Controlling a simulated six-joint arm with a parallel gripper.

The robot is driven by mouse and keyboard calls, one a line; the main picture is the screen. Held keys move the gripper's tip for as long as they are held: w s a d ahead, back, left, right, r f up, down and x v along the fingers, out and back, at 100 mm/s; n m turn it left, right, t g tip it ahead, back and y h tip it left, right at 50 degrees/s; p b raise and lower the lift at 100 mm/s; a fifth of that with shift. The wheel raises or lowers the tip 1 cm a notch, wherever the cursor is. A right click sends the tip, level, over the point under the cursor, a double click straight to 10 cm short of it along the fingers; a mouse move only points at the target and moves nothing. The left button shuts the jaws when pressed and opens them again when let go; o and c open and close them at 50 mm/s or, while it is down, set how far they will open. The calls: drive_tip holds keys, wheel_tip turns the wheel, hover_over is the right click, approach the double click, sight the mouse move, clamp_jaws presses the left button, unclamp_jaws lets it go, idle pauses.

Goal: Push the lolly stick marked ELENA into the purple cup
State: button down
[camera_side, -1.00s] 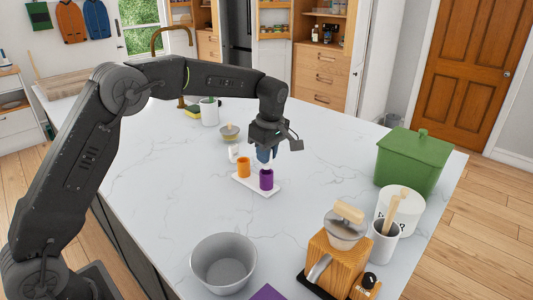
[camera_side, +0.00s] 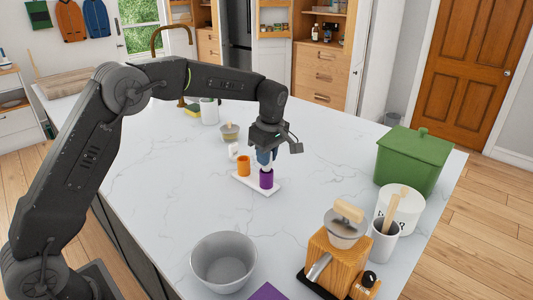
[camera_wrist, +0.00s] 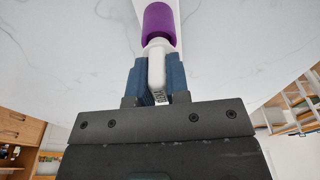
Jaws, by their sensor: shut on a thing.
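The purple cup (camera_side: 266,180) stands on the white tray (camera_side: 245,184) with the orange cup (camera_side: 244,166) to its left. My gripper (camera_side: 266,157) is directly above the purple cup, pointing down. In the wrist view my gripper (camera_wrist: 156,80) has its blue fingers shut on a white lolly stick (camera_wrist: 157,66). Dark lettering shows on the stick between the fingers, too small to read surely. The stick's far end meets the mouth of the purple cup (camera_wrist: 158,22). How deep it sits inside is hidden.
A grey bowl (camera_side: 223,262) stands at the front of the counter. A wooden block with a pot (camera_side: 336,262), a white utensil cup (camera_side: 384,242) and a green box (camera_side: 411,162) are at the right. The counter around the tray is mostly clear.

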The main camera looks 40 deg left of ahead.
sight(271, 166)
drive_tip(key=shift+f, duration=0.7)
drive_tip(key=c, duration=1)
unclamp_jaws()
drive_tip(key=r, duration=0.4)
drive_tip(key=d+r, duration=0.1)
drive_tip(key=r, duration=0.7)
drive_tip(key=shift+d+r, duration=0.15)
drive_tip(key=shift+d, duration=0.1)
drive_tip(key=shift+d+r, duration=0.1)
drive_tip(key=shift+r, duration=0.6)
